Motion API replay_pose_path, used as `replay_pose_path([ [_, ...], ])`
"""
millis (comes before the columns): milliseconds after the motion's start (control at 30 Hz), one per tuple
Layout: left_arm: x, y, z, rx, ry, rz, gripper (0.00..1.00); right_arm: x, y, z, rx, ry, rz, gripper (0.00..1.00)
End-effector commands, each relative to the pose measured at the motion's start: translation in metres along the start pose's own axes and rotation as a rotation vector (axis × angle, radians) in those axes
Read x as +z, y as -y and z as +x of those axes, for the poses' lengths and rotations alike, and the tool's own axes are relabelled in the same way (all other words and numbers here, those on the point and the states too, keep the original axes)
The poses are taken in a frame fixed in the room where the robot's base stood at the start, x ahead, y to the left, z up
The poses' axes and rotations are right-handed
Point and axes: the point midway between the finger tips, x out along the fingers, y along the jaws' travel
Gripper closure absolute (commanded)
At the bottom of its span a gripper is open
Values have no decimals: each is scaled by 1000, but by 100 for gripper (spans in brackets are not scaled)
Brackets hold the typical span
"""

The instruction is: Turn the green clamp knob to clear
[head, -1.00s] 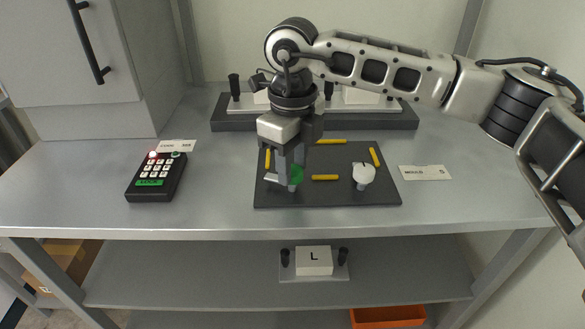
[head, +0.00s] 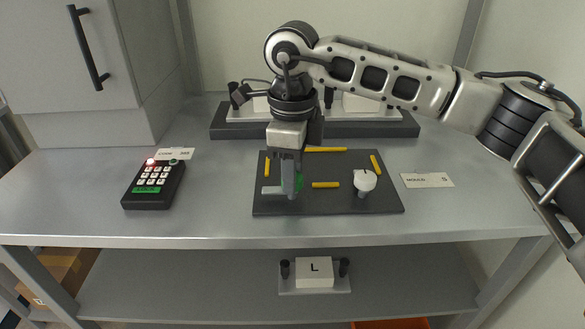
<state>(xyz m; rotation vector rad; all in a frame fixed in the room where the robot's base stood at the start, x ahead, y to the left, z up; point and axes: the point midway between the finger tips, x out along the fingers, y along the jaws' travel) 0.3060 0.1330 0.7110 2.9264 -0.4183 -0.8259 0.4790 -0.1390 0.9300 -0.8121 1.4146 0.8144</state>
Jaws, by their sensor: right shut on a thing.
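The green clamp knob (head: 299,182) is at the left part of the dark plate (head: 345,206) on the bench. Only a slice of it shows, as my right gripper (head: 289,190) covers the rest. The right gripper points straight down and its fingers are shut on the knob. A white knob (head: 364,180) on a short post stands at the plate's right side. My left gripper is not in view.
A black keypad (head: 153,186) with a red light lies at the left of the bench. A card reading MOULD (head: 427,180) lies right of the plate. A dark rail with white blocks (head: 370,131) stands behind. A block marked L (head: 314,272) is on the shelf below.

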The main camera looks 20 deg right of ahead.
Motion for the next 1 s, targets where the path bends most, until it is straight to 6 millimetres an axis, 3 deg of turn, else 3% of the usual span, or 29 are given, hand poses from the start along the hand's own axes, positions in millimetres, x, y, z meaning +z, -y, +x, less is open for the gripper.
replay_pose_path([
  [167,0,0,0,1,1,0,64,0,1,-3,-5,4,-1,89],
  [200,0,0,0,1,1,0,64,0,1,-3,-5,4,-1,61],
  [267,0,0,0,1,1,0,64,0,1,-2,-5,4,-1,45],
  [667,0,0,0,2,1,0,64,0,1,-8,-3,1,1,45],
  [767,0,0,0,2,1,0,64,1,1,-23,-5,3,1,45],
  [1000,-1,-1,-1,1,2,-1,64,1,0,-81,-6,5,0,45],
])
